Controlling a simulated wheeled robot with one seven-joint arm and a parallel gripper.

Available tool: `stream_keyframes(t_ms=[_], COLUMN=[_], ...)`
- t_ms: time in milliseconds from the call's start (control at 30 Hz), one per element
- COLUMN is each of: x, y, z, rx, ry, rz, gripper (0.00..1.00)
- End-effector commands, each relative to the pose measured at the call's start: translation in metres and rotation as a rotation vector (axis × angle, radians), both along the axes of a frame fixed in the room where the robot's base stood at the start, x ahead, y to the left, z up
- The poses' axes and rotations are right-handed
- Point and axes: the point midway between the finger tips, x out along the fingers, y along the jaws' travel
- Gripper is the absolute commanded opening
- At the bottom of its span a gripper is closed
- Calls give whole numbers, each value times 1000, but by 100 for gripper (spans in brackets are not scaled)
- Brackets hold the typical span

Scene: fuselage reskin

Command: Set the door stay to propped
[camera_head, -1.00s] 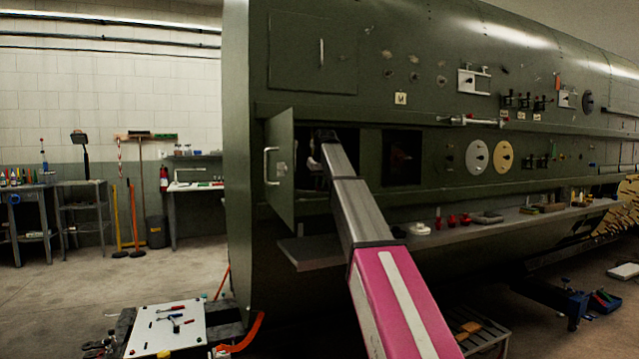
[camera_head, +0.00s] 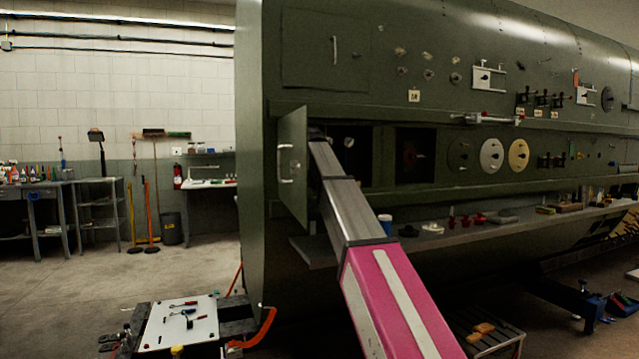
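The small green access door (camera_head: 292,185) with a pale handle (camera_head: 286,164) stands swung open on the left of the green fuselage panel. Behind it is a dark bay opening (camera_head: 362,165). My arm reaches up to the left edge of this bay, close beside the door. My gripper is hidden at the arm's far end, behind the door or in the dark. I cannot make out the door stay or whether the gripper touches it. A small round pale part (camera_head: 348,142) shows inside the bay, right of my arm.
A shelf (camera_head: 470,235) runs below the bay, holding a blue-and-white can (camera_head: 385,222), red parts (camera_head: 478,219) and other small items. A second dark opening (camera_head: 415,156) lies to the right. A white tool board (camera_head: 180,323) stands low at front left. Floor at left is clear.

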Motion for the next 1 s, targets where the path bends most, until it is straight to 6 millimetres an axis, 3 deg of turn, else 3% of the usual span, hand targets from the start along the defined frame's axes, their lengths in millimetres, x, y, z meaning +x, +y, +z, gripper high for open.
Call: stream_keyframes(t_ms=[533, 567, 600, 1000], x=[-1, -1, -1, -2], y=[2, 2, 2, 3], z=[1, 1, 1, 4], rx=[0, 0, 0, 0], ry=[1, 1, 1, 0], rz=[-24, -24, -24, -24], gripper=[0, 28, 41, 44])
